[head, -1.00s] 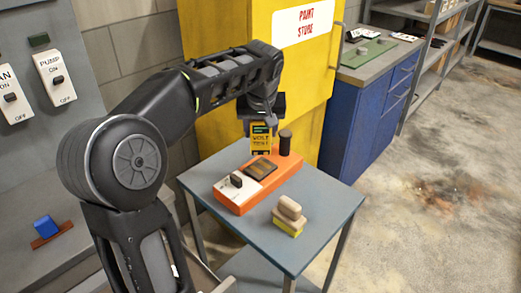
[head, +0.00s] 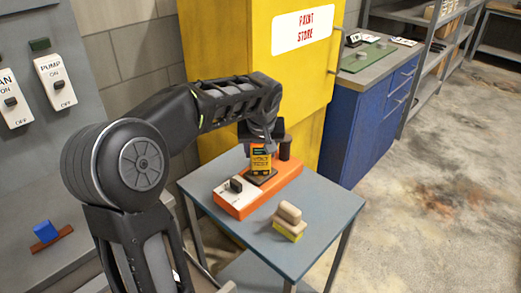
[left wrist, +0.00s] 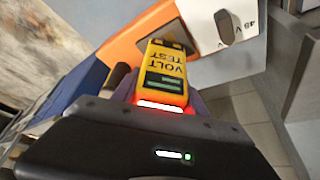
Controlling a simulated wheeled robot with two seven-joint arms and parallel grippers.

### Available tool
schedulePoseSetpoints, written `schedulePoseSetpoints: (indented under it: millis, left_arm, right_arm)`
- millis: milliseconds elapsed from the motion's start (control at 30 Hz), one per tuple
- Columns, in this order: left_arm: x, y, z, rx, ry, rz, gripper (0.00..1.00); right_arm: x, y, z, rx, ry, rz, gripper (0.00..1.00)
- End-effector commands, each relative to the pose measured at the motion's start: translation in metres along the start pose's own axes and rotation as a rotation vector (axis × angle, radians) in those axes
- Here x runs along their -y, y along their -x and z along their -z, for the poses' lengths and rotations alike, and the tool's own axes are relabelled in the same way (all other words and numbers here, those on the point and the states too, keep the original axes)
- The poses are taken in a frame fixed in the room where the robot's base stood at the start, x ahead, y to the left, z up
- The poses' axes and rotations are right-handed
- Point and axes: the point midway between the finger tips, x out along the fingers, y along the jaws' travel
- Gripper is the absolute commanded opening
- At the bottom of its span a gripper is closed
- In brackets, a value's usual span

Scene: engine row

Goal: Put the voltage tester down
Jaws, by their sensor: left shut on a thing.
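The voltage tester (head: 261,163) is a small yellow box with a dark screen, marked VOLT TEST. My left gripper (head: 261,143) is shut on its upper part and holds it upright over the dark pad (head: 266,179) of the orange base (head: 241,209). Whether its lower end touches the pad cannot be told. In the left wrist view, the tester (left wrist: 165,75) sits between the fingers, with the orange base (left wrist: 128,46) beyond it. My right gripper is not in view.
The base stands on a grey table (head: 322,222) and carries a white panel with a black knob (head: 236,185) and a dark post (head: 285,149). A tan-and-yellow block (head: 289,220) stands at the table's front. The table's right side is clear. A yellow cabinet (head: 250,45) stands behind.

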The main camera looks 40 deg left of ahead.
Motion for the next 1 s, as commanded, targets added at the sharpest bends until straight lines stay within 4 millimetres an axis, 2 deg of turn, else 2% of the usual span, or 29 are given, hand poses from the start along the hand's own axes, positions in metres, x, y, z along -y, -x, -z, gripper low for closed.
schedulePoseSetpoints:
  millis: [133, 167, 400, 800, 1000]
  left_arm:
    - [0.000, -0.004, -0.002, -0.001, 0.000, -0.001, 0.00]
    - [0.000, -0.004, -0.002, 0.000, 0.000, 0.000, 0.52]
    - [0.000, -0.003, -0.001, 0.000, 0.000, 0.000, 0.71]
    - [0.000, 0.003, 0.001, 0.000, 0.000, 0.000, 0.73]
    - [-0.001, 0.029, 0.001, -0.004, 0.000, -0.002, 0.73]
  right_arm:
    - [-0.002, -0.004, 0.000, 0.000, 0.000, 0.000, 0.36]
    - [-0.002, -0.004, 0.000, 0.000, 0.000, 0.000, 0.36]
    - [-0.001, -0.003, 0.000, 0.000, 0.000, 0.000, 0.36]
    - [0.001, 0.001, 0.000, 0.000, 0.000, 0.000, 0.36]
    - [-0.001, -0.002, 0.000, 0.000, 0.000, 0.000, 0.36]
